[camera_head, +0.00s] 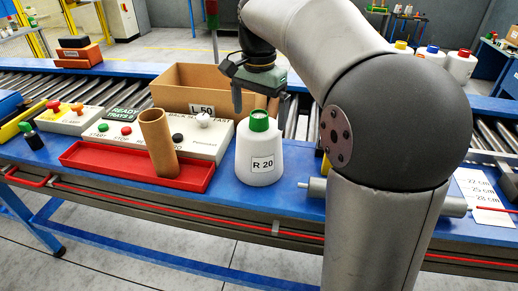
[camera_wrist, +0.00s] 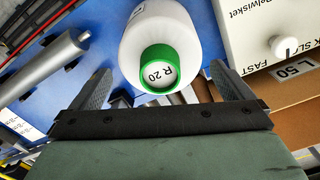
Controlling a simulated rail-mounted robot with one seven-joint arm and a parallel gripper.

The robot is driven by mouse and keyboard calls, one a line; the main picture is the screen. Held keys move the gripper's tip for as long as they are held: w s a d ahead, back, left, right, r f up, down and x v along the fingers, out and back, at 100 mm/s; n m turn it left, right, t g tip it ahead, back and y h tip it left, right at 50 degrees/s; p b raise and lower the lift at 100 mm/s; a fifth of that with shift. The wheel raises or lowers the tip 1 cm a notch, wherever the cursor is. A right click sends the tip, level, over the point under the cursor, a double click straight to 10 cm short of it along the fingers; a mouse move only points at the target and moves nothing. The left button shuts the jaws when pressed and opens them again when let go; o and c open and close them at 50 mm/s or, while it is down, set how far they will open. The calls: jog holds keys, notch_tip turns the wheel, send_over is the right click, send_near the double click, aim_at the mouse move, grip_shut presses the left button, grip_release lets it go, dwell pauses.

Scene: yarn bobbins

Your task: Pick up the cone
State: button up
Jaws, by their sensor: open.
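The cone (camera_head: 262,165) is a white yarn cone with a green top and an "R 20" label. It stands upright on the blue table in the head view. In the wrist view the cone (camera_wrist: 170,40) is seen from above, its green top towards the gripper. My gripper (camera_head: 260,103) is open and empty, just above the cone and pointing down. In the wrist view the cone's top shows between the two spread fingers. I cannot tell how large the gap down to the cone is.
A red tray (camera_head: 92,155) holding a brown cardboard tube (camera_head: 158,145) lies left of the cone, with a button panel (camera_head: 205,142) behind. A cardboard box (camera_head: 185,80) labelled L 50 stands behind. A grey metal cylinder (camera_wrist: 40,70) lies on the cone's other side.

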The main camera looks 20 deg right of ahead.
notch_tip(320, 180, down, 2)
jog(key=shift+f, duration=0.1)
jog(key=c, duration=1.5)
jog(key=shift+c, duration=0.2)
jog(key=shift+r, duration=0.2)
